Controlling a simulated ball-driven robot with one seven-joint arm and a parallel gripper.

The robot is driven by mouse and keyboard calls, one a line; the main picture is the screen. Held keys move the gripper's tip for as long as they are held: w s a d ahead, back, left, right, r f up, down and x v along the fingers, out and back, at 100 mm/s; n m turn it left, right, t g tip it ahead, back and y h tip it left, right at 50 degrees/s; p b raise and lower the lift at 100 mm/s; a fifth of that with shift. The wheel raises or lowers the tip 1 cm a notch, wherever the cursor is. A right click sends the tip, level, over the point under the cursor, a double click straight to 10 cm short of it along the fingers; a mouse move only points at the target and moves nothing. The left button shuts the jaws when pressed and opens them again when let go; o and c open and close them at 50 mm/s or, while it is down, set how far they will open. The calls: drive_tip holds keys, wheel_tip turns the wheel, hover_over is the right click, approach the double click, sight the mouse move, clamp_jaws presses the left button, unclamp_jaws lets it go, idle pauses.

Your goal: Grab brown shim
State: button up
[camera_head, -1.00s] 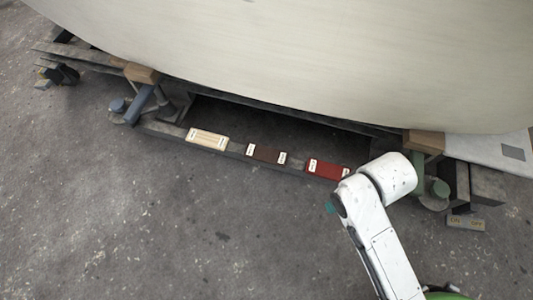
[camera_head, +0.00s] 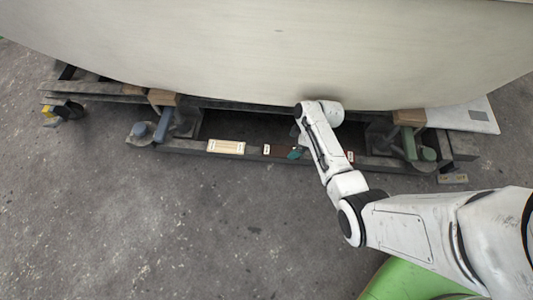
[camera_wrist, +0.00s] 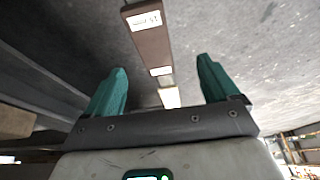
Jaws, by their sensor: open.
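The brown shim (camera_head: 277,150) lies on the dark beam between the pale shim and the red shim. In the head view my gripper (camera_head: 295,154) shows as a teal fingertip over the right part of the brown shim; the rest is hidden behind my arm. In the wrist view the brown shim (camera_wrist: 153,46), with a white label at each end, runs between the two open teal fingers of my gripper (camera_wrist: 160,64). Nothing is held. I cannot tell how far the fingertips are from the shim.
The pale shim (camera_head: 226,147) lies left of the brown one. The red shim (camera_head: 349,157) is mostly hidden by my arm. The large pale hull (camera_head: 270,50) overhangs the beam (camera_head: 180,149). Blue (camera_head: 163,125) and green (camera_head: 410,143) supports stand at either side. Floor in front is clear.

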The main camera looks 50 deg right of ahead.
sight(283, 151)
drive_tip(key=shift+w+d, duration=0.1)
drive_tip(key=shift+w, duration=0.15)
drive_tip(key=shift+b+x, duration=0.85)
drive_tip(key=shift+x, duration=0.55)
drive_tip(key=b+x, duration=0.2)
drive_tip(key=x, duration=0.1)
drive_tip(key=b+x, duration=0.1)
drive_tip(key=x, duration=0.1)
drive_tip(key=shift+d+f+b, duration=0.1)
drive_tip(key=shift+d+b, duration=0.3)
drive_tip(key=shift+c, duration=0.2)
drive_tip(key=c, duration=1.1)
drive_tip(key=shift+r, duration=0.2)
